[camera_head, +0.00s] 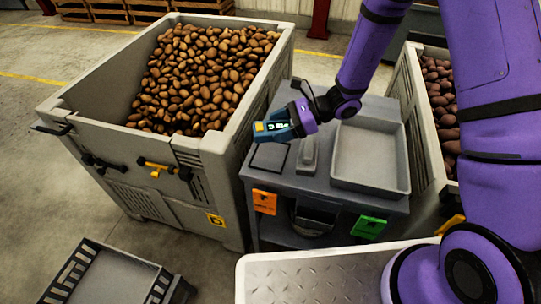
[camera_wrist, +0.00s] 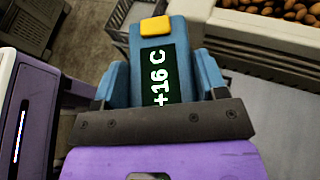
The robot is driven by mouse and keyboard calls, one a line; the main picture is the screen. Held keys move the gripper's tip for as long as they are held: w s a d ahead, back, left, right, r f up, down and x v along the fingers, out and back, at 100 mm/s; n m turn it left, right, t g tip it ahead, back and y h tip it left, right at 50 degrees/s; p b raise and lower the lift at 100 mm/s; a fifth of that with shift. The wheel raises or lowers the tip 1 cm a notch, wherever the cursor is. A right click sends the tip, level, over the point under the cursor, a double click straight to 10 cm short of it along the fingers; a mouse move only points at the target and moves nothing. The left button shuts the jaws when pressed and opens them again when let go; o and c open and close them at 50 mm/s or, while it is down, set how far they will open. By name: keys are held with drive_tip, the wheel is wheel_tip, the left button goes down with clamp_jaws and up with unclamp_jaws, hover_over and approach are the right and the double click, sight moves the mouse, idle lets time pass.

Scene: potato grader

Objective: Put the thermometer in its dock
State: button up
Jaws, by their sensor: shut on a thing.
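The thermometer (camera_head: 272,128) is a blue handheld unit with a yellow button and a dark display. In the wrist view the thermometer (camera_wrist: 155,65) reads "+16 C". My gripper (camera_head: 290,121) is shut on it and holds it above the left part of a grey workstand (camera_head: 372,112), near the big potato crate. In the wrist view the closed gripper (camera_wrist: 155,82) flanks it on both sides. A narrow raised grey block (camera_head: 309,155), which looks like the dock, stands on the stand below and right of the thermometer. A dark outlined square (camera_head: 270,157) lies left of it.
A large crate of potatoes (camera_head: 90,90) stands left of the stand, another crate (camera_head: 412,85) right. A shallow grey tray (camera_head: 372,178) sits on the stand's right. Orange (camera_head: 264,202) and green (camera_head: 368,228) labels hang in front. An empty slatted crate (camera_head: 110,283) is on the floor.

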drive_tip(key=s+a+f+n+g+h, duration=0.25)
drive_tip(key=s+n+g+h, duration=0.45)
drive_tip(key=s+n+g, duration=0.6)
drive_tip(key=s+d+f+n+t+h, duration=0.45)
drive_tip(key=s+d+n+h, duration=0.3)
drive_tip(key=n+h, duration=0.7)
drive_tip(key=w+a+n+t+h, duration=0.2)
drive_tip(key=w+n+t+h, duration=0.3)
drive_tip(key=w+n+t, duration=0.5)
drive_tip(key=a+f+n+t+y, duration=0.2)
drive_tip(key=a+n+t+y, duration=0.6)
drive_tip(key=a+n+t, duration=0.5)
drive_tip(key=m, duration=0.1)
hover_over(269, 159)
drive_tip(key=shift+s+a+f+g, duration=0.15)
drive_tip(key=shift+s+f+g, duration=0.05)
drive_tip(key=shift+f, duration=0.2)
drive_tip(key=shift+s+a+f+g, duration=0.1)
drive_tip(key=shift+s+f+g, duration=0.05)
drive_tip(key=shift+f, duration=0.25)
drive_tip(key=shift+w+d+f, duration=0.15)
drive_tip(key=shift+w+f, duration=0.05)
drive_tip(key=shift+f, duration=0.7)
drive_tip(key=shift+w+d+f, duration=0.1)
drive_tip(key=shift+w+f, duration=0.05)
drive_tip(key=shift+f, duration=0.7)
